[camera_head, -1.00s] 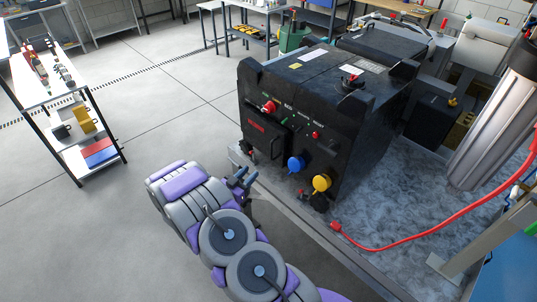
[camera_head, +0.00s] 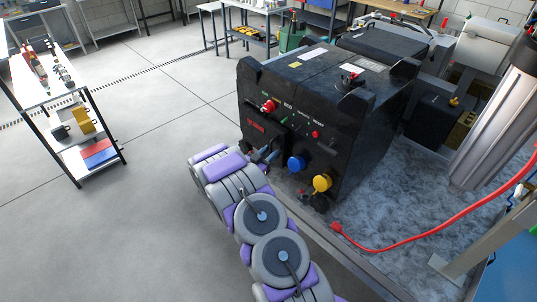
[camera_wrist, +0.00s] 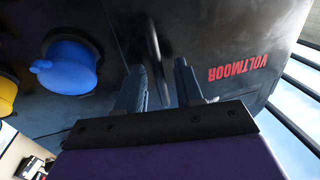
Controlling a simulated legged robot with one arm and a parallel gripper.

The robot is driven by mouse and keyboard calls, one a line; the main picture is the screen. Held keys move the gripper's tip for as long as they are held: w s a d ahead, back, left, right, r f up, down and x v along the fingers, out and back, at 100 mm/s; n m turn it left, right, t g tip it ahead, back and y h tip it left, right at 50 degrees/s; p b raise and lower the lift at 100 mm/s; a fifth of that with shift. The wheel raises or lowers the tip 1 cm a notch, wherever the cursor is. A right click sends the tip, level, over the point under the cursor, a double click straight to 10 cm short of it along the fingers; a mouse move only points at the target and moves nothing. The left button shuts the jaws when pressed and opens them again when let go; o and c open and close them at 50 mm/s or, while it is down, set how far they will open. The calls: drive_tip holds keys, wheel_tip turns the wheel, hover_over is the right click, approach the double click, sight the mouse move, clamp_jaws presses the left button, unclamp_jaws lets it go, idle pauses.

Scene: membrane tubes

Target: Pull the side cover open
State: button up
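The side cover (camera_wrist: 228,40) is a dark panel with red VOLTMOOR lettering on the front of a black machine. It also shows in the head view (camera_head: 254,132), partly hidden by my arm, and looks closed. A dark upright handle (camera_wrist: 152,45) stands out from the cover. My gripper (camera_wrist: 159,66) is open at the cover, with one finger on each side of the handle's end in the wrist view. I cannot tell whether the fingers touch it. In the head view my gripper (camera_head: 266,154) is in front of the cover's lower right part.
A blue cap (camera_head: 296,163) and a yellow cap (camera_head: 322,183) sit right of the cover. A red hose (camera_head: 420,237) lies across the grey platform (camera_head: 400,205). The floor left of my arm is clear up to a shelf (camera_head: 85,150).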

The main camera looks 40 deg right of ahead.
drive_tip(key=shift+c, duration=0.4)
clamp_jaws()
idle(1.1)
